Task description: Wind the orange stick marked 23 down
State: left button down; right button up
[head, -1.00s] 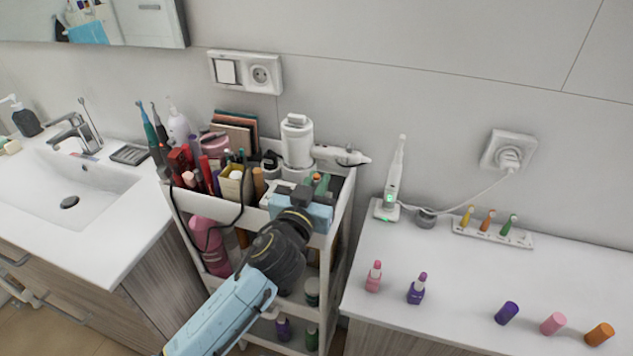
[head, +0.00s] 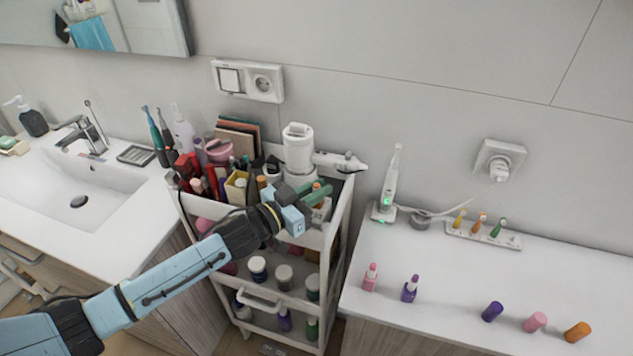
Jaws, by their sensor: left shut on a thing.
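My left gripper (head: 300,208) reaches in from the lower left over the front right of the cart's top tray. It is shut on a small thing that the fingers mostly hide. A small bit of orange (head: 316,186) shows just beyond the fingers, among green pieces. I take the held thing to be the orange stick, but no number 23 can be read. An orange cap (head: 577,332) lies on the right counter, beside a pink cap (head: 535,322) and a purple cap (head: 492,311). My right gripper is not in view.
The white cart (head: 337,235) holds crowded cosmetics and a white dryer (head: 298,150). Pink (head: 371,278) and purple (head: 410,288) sticks stand on the right counter (head: 450,335), near an electric toothbrush (head: 389,185). The sink (head: 85,190) is at left.

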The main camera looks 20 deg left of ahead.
pick_arm(q)
jog(key=shift+m+g+h, duration=1.1)
jog(key=shift+m+h, duration=0.1)
jog(key=shift+h, duration=0.3)
jog(key=shift+g, duration=0.3)
jog(key=c, duration=1.4)
grip_release()
jog(key=shift+c, duration=0.2)
jog(key=b+v, duration=0.1)
jog(key=v, duration=1.2)
jog(key=shift+f, duration=0.2)
jog(key=shift+s+a, duration=0.1)
